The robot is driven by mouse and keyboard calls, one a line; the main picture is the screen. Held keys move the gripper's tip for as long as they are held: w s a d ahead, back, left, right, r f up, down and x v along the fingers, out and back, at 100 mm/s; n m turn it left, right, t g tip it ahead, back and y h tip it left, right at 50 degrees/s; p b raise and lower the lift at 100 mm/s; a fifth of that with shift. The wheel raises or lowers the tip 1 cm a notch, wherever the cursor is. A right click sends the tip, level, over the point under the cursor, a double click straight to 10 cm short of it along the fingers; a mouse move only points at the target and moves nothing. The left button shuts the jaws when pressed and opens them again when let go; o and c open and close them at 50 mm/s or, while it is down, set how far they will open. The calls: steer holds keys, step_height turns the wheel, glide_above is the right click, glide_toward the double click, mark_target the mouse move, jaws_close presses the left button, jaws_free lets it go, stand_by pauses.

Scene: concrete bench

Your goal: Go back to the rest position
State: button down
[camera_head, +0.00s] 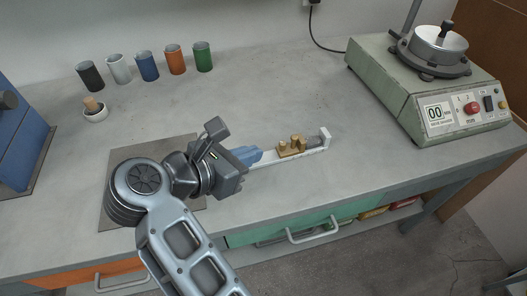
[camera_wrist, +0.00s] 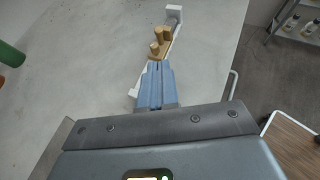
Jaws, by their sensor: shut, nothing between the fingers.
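My gripper (camera_head: 256,154) is over the front of the bench, its blue fingers pointing right along a white rail (camera_head: 268,162). In the wrist view the blue fingers (camera_wrist: 156,66) are together and empty. Wooden pieces (camera_head: 292,146) sit on the rail just past the fingertips. They also show in the wrist view (camera_wrist: 160,43). A grey part (camera_head: 316,140) lies between them and the rail's raised end in the head view. The fingers hide part of the rail. I cannot tell whether the fingertips touch the wooden pieces.
A blue box (camera_head: 20,140) is at left, and a green machine with a display (camera_head: 395,90) at right. The bench (camera_head: 265,90) between is clear.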

steer(key=shift+v, duration=1.35)
steer(key=d+r+n+t+h, duration=0.25)
steer(key=d+t+h, duration=0.2)
steer(key=d, duration=1.35)
steer(key=s+d+r+n+t, duration=0.3)
steer(key=s+d+n+t, duration=0.35)
steer(key=d+n, duration=0.35)
steer(key=s+a+f+n+g+y, duration=0.1)
steer(key=s+n+y, duration=0.5)
steer(key=s+n, duration=0.7)
steer(key=s+f+n+g+y, duration=0.4)
steer(key=s+n+y, duration=0.3)
steer(key=s+n, duration=0.6)
steer(key=shift+s+a+f+n, duration=0.35)
steer(key=shift+f+n, duration=0.2)
steer(key=shift+n, duration=2.6)
steer(key=shift+w, duration=0.1)
